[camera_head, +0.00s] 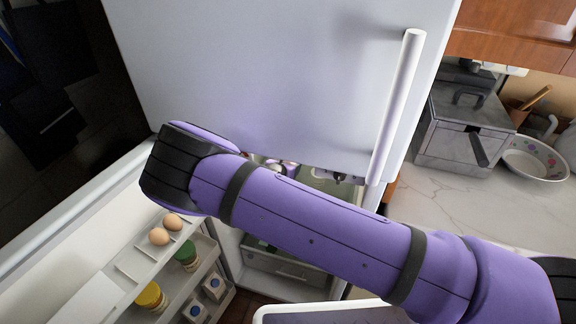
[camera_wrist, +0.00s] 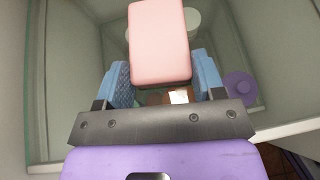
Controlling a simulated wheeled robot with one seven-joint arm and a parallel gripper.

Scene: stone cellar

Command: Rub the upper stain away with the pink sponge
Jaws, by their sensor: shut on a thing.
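The pink sponge (camera_wrist: 160,40) is between the two blue fingers of my gripper (camera_wrist: 162,80) in the wrist view. The gripper is shut on it, and the sponge sticks out beyond the fingertips. My gripper is inside the open lower part of the white fridge (camera_head: 270,70), among pale greenish walls. In the head view my arm covers most of that opening, and the sponge cannot be made out there. I cannot make out either stain with certainty; the sponge hides part of the wrist view.
The open fridge door at left carries eggs (camera_head: 159,236), a yellow-lidded jar (camera_head: 151,297), a green-lidded jar (camera_head: 187,255) and cartons (camera_head: 214,287). A drawer (camera_head: 284,268) is low inside. A purple round thing (camera_wrist: 240,88) is right of the gripper. A bowl (camera_head: 535,158) stands on the counter.

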